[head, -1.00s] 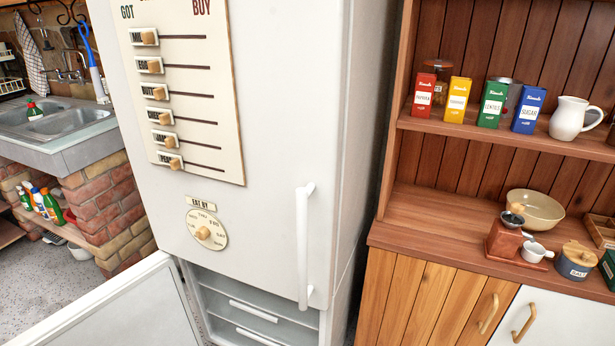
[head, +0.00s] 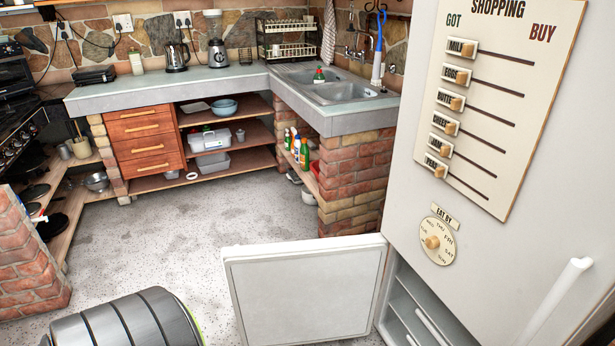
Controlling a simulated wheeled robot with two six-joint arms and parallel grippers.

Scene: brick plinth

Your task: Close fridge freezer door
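The freezer door (head: 305,295) is the low white panel at the bottom centre. It stands wide open, swung out to the left of the fridge freezer. Its right edge meets the cabinet beside the open freezer compartment (head: 420,318), where pale drawer fronts show. The upper fridge door (head: 500,240) is shut; it carries a shopping board, an "eat by" dial and a white handle (head: 560,300). The lower parts of the freezer door and compartment are cut off by the picture's edge. Neither of my grippers is in view.
A brick pillar (head: 355,190) carries the sink counter (head: 355,120) behind the freezer door. Wooden shelves and drawers (head: 148,145) line the back. A brick plinth (head: 25,260) stands at the left. Open grey speckled floor (head: 180,245) lies left of the door.

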